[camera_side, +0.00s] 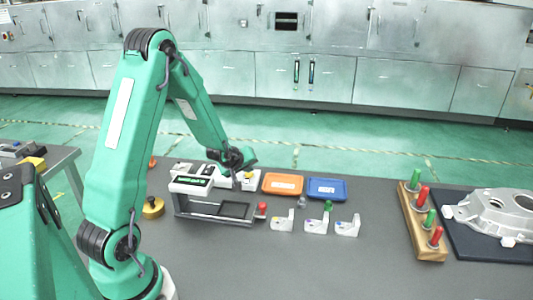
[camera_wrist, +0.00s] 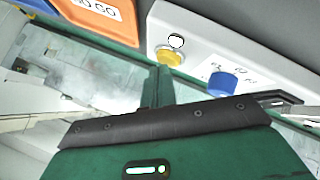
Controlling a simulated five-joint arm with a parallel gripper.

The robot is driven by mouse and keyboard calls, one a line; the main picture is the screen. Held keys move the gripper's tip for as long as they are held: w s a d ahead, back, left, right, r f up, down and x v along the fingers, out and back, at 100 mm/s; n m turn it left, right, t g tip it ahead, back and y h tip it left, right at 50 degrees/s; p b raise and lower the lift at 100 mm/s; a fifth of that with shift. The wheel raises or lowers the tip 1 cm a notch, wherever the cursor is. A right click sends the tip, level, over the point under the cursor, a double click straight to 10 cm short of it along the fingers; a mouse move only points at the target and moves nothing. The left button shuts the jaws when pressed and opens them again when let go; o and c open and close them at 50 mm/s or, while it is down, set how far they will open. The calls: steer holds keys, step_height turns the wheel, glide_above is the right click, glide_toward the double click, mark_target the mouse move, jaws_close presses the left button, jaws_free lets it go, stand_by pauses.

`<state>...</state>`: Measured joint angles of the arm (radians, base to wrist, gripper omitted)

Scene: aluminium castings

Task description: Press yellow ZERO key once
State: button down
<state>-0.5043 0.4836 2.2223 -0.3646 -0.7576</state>
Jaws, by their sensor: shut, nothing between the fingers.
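The yellow key (camera_wrist: 169,56) is a round button on a white panel (camera_wrist: 205,50) in the wrist view, with a blue knob or key (camera_wrist: 223,85) to its right. In the side view the yellow key (camera_side: 249,174) is small and shows just right of my gripper. My gripper (camera_side: 237,184) is shut and empty, low over the white gauge device with its green-lit display (camera_side: 192,181). A gap between fingertips and key cannot be judged. A large green part with a dark edge fills the lower wrist view; the fingertips are not clear there.
An orange tray (camera_side: 282,183) and a blue tray (camera_side: 327,189) lie right of the device. Several small white blocks (camera_side: 317,223) stand in front of them. A wooden rack (camera_side: 424,232) of red and green handles and a casting (camera_side: 497,213) are at the right. The grey table front is clear.

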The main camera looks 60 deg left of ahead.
mark_target(248, 175)
steer(key=shift+r, duration=0.85)
steer(key=shift+r, duration=0.15)
steer(key=shift+r, duration=2.35)
